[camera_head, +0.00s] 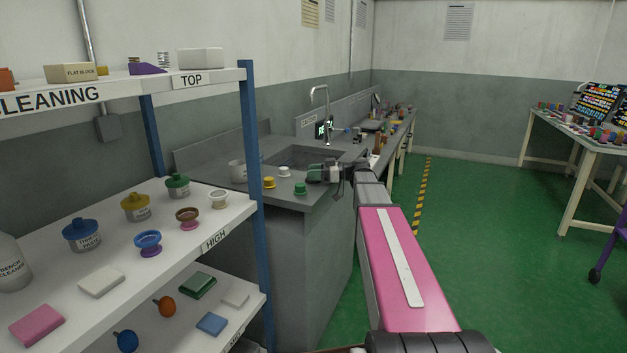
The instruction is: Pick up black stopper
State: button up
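My arm reaches forward over the counter (318,210), and my gripper (314,173) is at the sink's front right edge, pointing left. The gripper is small and dark, with some green near its tips; I cannot tell whether it is open or shut, or whether it holds anything. I cannot make out a black stopper for sure; it may be hidden by the gripper or too dark to pick out.
The sink (296,158) has a tall tap (318,92) behind it. A grey-white cup (237,171) stands at its left. A stocked shelf (215,225) with a blue post (256,190) fills the left. Small items crowd the far counter.

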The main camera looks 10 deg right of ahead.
grip_shut()
jog(key=shift+r, duration=0.1)
